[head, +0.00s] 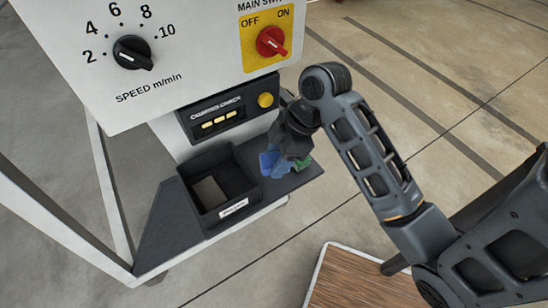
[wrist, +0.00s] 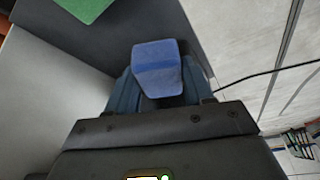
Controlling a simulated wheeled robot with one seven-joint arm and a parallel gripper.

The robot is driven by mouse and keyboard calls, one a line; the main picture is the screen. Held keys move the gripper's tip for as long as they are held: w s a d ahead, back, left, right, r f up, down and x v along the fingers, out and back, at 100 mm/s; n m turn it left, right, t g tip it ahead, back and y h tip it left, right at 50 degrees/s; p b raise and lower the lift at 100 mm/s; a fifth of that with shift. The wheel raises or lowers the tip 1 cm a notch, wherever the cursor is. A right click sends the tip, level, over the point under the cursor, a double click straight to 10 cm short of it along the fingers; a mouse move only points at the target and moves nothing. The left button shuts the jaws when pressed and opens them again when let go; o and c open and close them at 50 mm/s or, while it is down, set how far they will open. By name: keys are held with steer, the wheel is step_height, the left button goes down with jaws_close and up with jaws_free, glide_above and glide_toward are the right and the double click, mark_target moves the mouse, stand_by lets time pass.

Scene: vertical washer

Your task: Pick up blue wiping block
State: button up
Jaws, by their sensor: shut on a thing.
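The blue wiping block (wrist: 158,70) shows in the wrist view, held between the fingers of my gripper (wrist: 155,90). My gripper is shut on it. In the head view the blue block (head: 269,160) shows at the left of my gripper (head: 284,158), over the dark shelf beside the black bin. My gripper points downward there and hides part of the block. I cannot tell from these views how far the block is above the shelf.
A green block (head: 303,162) lies on the shelf (head: 305,178), just right of the gripper, also in the wrist view (wrist: 84,8). A black bin (head: 182,172) with a label stands left. The machine panel (head: 195,50) rises behind, with knobs and a yellow button.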

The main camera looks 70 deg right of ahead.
steer(key=s+a, duration=1.2)
steer(key=shift+s+p, duration=0.4)
